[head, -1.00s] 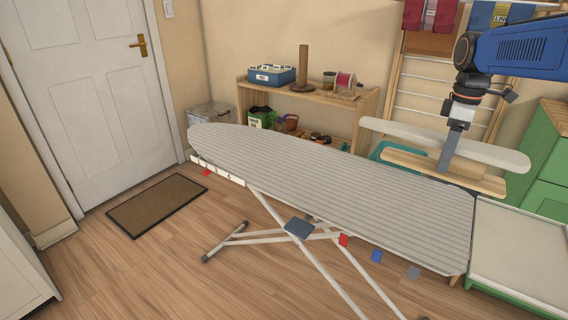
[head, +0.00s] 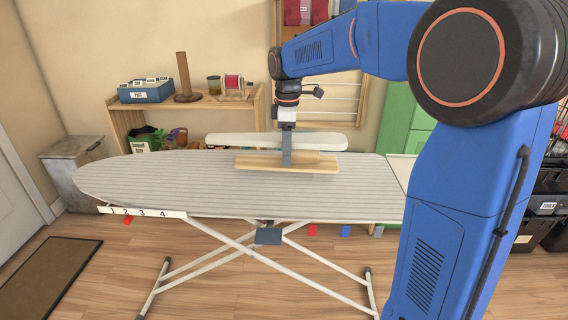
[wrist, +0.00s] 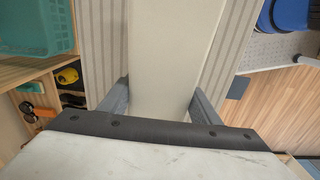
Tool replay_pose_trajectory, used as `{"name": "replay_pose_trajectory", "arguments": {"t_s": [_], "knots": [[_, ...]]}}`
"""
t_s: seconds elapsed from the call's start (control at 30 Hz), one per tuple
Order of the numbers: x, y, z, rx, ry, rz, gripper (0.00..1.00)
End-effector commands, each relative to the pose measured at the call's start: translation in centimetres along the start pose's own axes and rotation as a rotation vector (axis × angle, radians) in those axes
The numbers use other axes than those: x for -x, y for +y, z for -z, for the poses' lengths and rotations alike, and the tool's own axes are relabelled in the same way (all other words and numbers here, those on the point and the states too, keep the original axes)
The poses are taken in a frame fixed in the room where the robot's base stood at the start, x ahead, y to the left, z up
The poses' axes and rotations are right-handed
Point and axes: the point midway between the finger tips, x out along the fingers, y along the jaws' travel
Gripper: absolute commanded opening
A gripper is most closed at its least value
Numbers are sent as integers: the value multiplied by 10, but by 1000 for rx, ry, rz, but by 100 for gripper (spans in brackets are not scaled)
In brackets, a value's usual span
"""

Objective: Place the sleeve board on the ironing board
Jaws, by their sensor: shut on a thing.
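The sleeve board has a long white padded top (head: 235,140) and a pale wooden base (head: 262,166). My gripper (head: 287,158) is shut on it from above, and it is level. In the head view it overlaps the back right part of the ironing board (head: 170,180), which has a grey striped cover. I cannot tell whether the base touches the cover. In the wrist view the padded top (wrist: 168,50) runs between the two fingers, with the ironing board's stripes (wrist: 97,45) on both sides.
A number strip (head: 140,212) marks the ironing board's front left edge. The cover's left half is clear. Behind stands a wooden shelf (head: 190,106) with a blue box (head: 146,91) and a brown post (head: 184,78). A green cabinet (head: 397,115) is at the back right.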

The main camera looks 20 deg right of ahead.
Motion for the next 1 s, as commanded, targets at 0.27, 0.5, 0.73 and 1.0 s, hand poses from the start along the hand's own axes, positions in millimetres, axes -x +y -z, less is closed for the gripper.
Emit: {"name": "replay_pose_trajectory", "arguments": {"t_s": [0.27, 0.5, 0.73, 1.0], "knots": [[-17, 0, 0, 0, 0, 0, 14], [-43, 0, 0, 0, 0, 0, 14], [-45, 0, 0, 0, 1, -2, 14], [-48, 0, 0, 0, 0, 0, 76]]}}
